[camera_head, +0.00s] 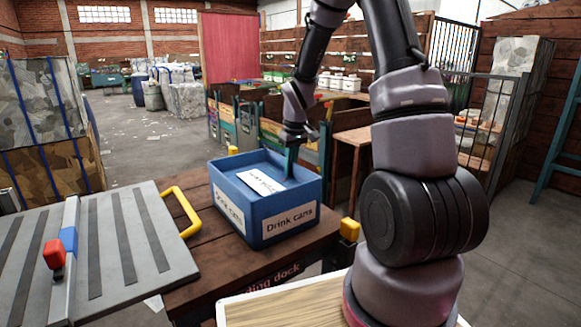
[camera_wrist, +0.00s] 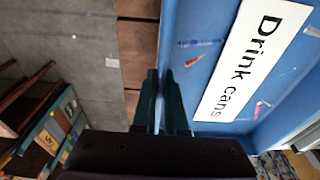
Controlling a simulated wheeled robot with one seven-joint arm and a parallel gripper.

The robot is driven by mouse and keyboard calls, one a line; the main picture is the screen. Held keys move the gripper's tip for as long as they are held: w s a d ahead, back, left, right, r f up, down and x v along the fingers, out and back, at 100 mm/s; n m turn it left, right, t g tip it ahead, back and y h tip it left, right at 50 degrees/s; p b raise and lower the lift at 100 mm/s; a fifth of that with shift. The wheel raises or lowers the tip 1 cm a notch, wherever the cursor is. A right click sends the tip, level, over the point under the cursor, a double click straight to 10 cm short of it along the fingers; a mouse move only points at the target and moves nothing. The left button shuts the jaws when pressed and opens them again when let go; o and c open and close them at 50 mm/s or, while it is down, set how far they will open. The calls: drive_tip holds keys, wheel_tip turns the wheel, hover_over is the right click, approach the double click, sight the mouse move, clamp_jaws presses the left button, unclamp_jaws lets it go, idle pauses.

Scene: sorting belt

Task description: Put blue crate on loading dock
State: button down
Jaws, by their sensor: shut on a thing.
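The blue crate (camera_head: 285,200) with white "Drink cans" labels stands upright on the brown wooden loading dock (camera_head: 210,262), whose front label is partly hidden and reads "...ding dock". The crate looks level and over the dock top; whether its base fully touches cannot be told. My gripper (camera_head: 291,152) reaches down to the crate's far right wall. In the wrist view, the dark green fingers of my gripper (camera_wrist: 162,85) are shut on the rim of the crate (camera_wrist: 180,62), one finger on each side of the wall. A label lies inside the crate.
A grey slatted panel (camera_head: 120,240) with a yellow handle (camera_head: 184,212) sits left of the dock. Yellow corner posts (camera_head: 349,229) mark the dock. A light wooden surface (camera_head: 285,310) lies in front. Shelving and bins stand behind; open floor lies back left.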

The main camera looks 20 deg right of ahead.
drive_tip(key=c, duration=1)
unclamp_jaws()
drive_tip(key=shift+o, duration=0.2)
drive_tip(key=r, duration=0.4)
drive_tip(key=s+r, duration=0.1)
drive_tip(key=r, duration=0.6)
drive_tip(key=shift+s+d+r, duration=0.3)
drive_tip(key=shift+s+r, duration=0.05)
drive_tip(key=shift+r, duration=0.05)
drive_tip(key=s+a+r+m+t, duration=0.1)
drive_tip(key=s+r+m+t, duration=0.1)
drive_tip(key=s+r+m, duration=0.2)
drive_tip(key=s+a+r+m+t+y, duration=0.1)
drive_tip(key=s+r+m+t, duration=0.2)
drive_tip(key=s+r, duration=0.8)
drive_tip(key=s, duration=0.8)
drive_tip(key=shift+s+m, duration=0.2)
drive_tip(key=shift+m, duration=0.2)
drive_tip(key=shift+r, duration=0.1)
